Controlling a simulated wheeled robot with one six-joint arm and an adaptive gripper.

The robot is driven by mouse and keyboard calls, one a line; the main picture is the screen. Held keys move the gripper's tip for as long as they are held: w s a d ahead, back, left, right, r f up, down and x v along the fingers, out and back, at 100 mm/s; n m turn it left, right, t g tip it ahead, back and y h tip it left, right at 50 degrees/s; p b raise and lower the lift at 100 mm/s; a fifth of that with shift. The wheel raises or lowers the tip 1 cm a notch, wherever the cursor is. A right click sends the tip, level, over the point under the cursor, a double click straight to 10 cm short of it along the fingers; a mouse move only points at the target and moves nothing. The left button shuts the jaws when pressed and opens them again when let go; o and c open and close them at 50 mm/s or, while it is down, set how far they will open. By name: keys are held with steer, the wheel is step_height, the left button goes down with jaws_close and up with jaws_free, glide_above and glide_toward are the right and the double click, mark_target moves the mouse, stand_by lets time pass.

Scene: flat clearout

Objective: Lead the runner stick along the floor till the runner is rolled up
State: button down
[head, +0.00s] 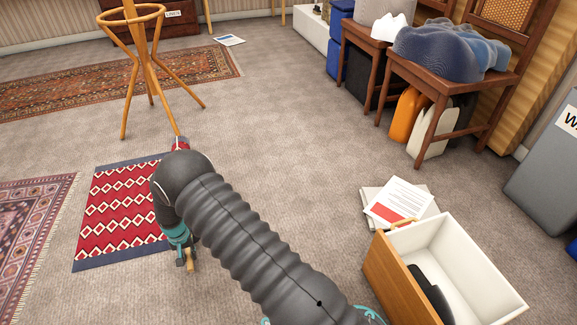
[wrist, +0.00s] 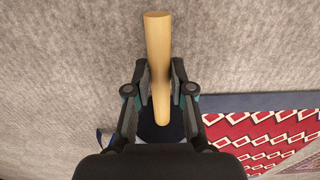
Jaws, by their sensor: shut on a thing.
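The runner (head: 125,205), red with white diamonds and a blue-grey border, lies flat at the left of the head view. My arm hides its right side; a small red part shows just beyond my arm. My gripper (head: 186,258), low at the runner's near right corner, is shut on the wooden runner stick (head: 191,262). In the wrist view the stick (wrist: 158,45) stands out between the fingers of my gripper (wrist: 161,80), with dark blue cloth around its lower part. The flat runner (wrist: 270,130) is at lower right there. How much is rolled is hidden.
A wooden stand (head: 140,60) is beyond the runner. A patterned rug (head: 35,235) lies close at its left. An open drawer box (head: 440,265) and papers (head: 400,200) lie at right. Bare carpet is free in the middle.

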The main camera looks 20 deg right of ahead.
steer(key=shift+a, duration=2.6)
steer(key=shift+a, duration=3)
steer(key=shift+a, duration=3)
steer(key=shift+a, duration=3)
steer(key=c, duration=0.8)
jaws_free()
steer(key=shift+c, duration=0.2)
